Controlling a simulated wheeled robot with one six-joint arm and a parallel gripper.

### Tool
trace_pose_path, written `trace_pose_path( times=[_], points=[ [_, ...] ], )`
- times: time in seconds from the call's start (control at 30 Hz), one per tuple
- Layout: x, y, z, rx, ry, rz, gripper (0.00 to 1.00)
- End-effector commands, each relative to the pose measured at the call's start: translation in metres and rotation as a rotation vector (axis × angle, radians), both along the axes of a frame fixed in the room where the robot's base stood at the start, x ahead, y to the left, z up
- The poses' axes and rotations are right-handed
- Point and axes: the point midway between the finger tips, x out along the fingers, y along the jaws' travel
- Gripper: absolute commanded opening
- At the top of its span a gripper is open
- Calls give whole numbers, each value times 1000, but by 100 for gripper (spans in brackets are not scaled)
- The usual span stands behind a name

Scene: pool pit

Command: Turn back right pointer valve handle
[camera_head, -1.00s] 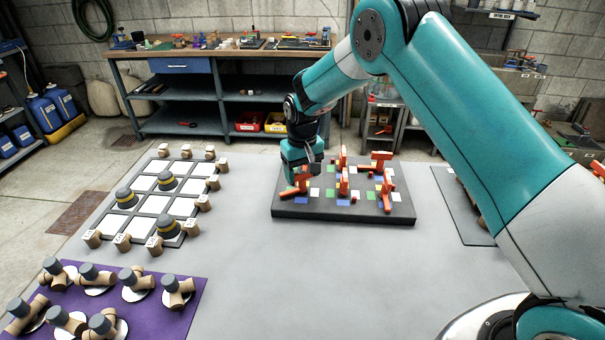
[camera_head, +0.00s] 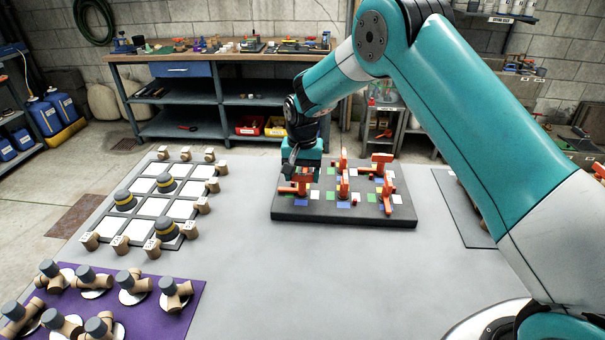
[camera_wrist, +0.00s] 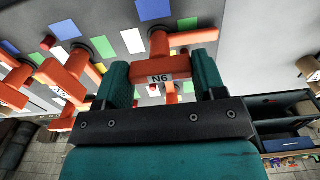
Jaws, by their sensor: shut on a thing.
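A dark board (camera_head: 345,214) carries several orange pointer valve handles on coloured squares. My gripper (camera_head: 301,176) is down at the board's left end in the head view. In the wrist view, my gripper (camera_wrist: 162,80) has one finger on each side of an orange handle labelled N6 (camera_wrist: 160,65) and is shut on it. N6's pointer arm extends to the right there. It also shows under my gripper in the head view as an orange handle (camera_head: 291,189), partly hidden. Another orange handle (camera_head: 381,160) stands at the board's back right in the head view.
Neighbouring orange handles (camera_wrist: 62,80) stand close on the left in the wrist view. In the head view, a white-squared grid (camera_head: 143,205) with knobs lies left of the board, and a purple mat (camera_head: 150,318) with valve pieces lies front left. The grey table (camera_head: 330,275) is clear in front.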

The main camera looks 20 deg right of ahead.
Motion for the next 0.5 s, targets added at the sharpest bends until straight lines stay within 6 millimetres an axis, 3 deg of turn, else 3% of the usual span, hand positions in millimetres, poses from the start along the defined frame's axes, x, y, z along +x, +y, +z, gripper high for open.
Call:
trace_pose_path(
  times=[0.37, 0.4, 0.5],
  points=[
    [0, 0, 1, 0, -1, -7, 40],
    [0, 0, 1, 0, -1, -8, 73],
    [0, 0, 1, 0, -1, -7, 89]
  ],
)
